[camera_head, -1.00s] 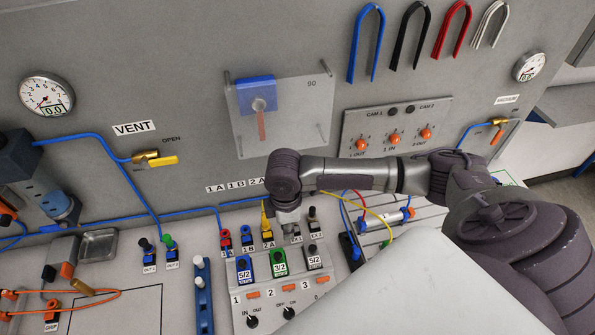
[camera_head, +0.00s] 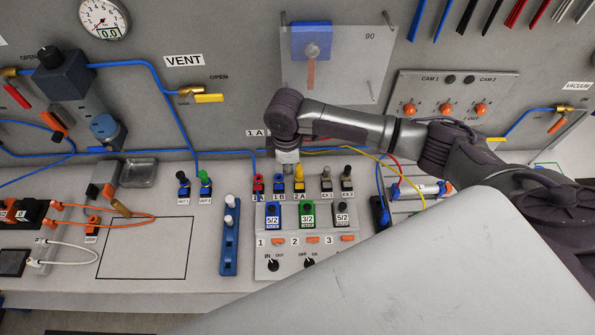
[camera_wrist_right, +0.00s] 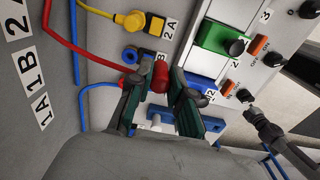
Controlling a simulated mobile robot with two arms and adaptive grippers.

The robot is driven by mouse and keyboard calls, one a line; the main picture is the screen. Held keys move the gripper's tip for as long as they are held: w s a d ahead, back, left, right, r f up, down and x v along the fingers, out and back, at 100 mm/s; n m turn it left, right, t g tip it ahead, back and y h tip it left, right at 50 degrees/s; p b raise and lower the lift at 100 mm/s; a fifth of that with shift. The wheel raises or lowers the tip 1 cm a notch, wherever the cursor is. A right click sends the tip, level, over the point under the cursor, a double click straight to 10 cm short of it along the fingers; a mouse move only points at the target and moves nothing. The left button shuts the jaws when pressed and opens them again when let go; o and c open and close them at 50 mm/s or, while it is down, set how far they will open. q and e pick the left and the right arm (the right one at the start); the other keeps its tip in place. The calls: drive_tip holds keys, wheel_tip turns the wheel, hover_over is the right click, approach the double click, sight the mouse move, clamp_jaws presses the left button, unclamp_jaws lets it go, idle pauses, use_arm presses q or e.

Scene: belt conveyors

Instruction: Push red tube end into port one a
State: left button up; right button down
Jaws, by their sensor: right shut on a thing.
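My right gripper (camera_head: 287,166) is over the back row of ports, near the 1A and 1B fittings. In the right wrist view its fingers (camera_wrist_right: 160,99) are shut on the red tube end (camera_wrist_right: 159,76). The red tube (camera_wrist_right: 82,54) runs from there to the upper left. Port 1A (camera_head: 258,185) has a red fitting at the left of the row. The fingers hide much of the port area in the wrist view, so I cannot tell whether the tube end is seated. My left gripper is not in view.
A blue fitting (camera_wrist_right: 130,53) and a yellow fitting (camera_wrist_right: 134,21) sit close beside the fingers. The valve box (camera_head: 345,240) with switches is in front of the ports. A blue rack with white pegs (camera_head: 230,250) stands left of it.

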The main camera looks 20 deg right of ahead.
drive_tip(key=w+a, duration=0.1)
drive_tip(key=b, duration=0.9)
approach(259, 180)
drive_tip(key=shift+w+r, duration=0.25)
drive_tip(key=shift+w, duration=0.15)
drive_tip(key=shift+f, duration=0.1)
drive_tip(key=shift+f+b, duration=0.3)
drive_tip(key=shift+f, duration=1.75)
